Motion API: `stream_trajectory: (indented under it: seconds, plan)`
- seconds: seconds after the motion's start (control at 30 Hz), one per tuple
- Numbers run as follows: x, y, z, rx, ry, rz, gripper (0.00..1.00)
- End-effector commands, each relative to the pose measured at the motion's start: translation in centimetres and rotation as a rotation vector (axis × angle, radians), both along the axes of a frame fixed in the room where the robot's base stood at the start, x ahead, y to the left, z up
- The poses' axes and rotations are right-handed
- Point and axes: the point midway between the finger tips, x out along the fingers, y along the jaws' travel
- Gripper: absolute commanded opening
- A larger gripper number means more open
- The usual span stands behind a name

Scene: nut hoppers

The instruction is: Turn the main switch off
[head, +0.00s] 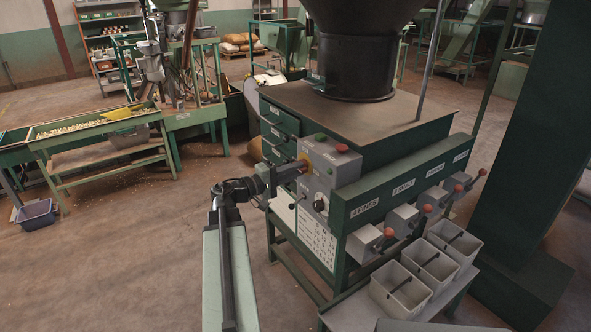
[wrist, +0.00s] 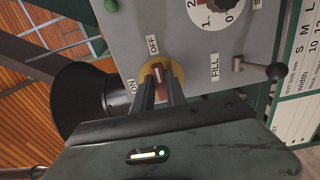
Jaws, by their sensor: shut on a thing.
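The main switch has a red handle on a round yellow plate (wrist: 145,76), set in a grey control panel (wrist: 125,38). In the wrist view, the OFF label (wrist: 152,44) is just above the plate and the ON label (wrist: 131,86) is at its lower left. My gripper (wrist: 160,88) is shut on the red handle (wrist: 158,72), with one finger on each side. The handle lies roughly up and down in the wrist view, about in line with OFF; its lower part is between my fingers. In the head view, my gripper (head: 301,168) reaches the panel's left side.
A dial (wrist: 222,10) and a black-knobbed lever (wrist: 276,72) by the FILL label are on the same panel. Green and red buttons (head: 342,148) are on top of the box. Several orange-knobbed levers and white bins (head: 401,290) stand to the right. Open floor is at left.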

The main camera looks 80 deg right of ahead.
Motion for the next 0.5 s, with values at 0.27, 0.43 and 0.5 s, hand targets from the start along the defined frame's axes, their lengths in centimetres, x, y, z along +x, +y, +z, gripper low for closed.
stream_trajectory:
  seconds: [0.27,0.43,0.5]
  plan:
    - [-0.04,0.16,-0.25,0.0,-0.009,-0.004,0.0]
    - [-0.05,0.14,-0.22,0.0,-0.009,-0.004,0.38]
    - [-0.04,0.11,-0.19,0.0,-0.007,-0.003,0.38]
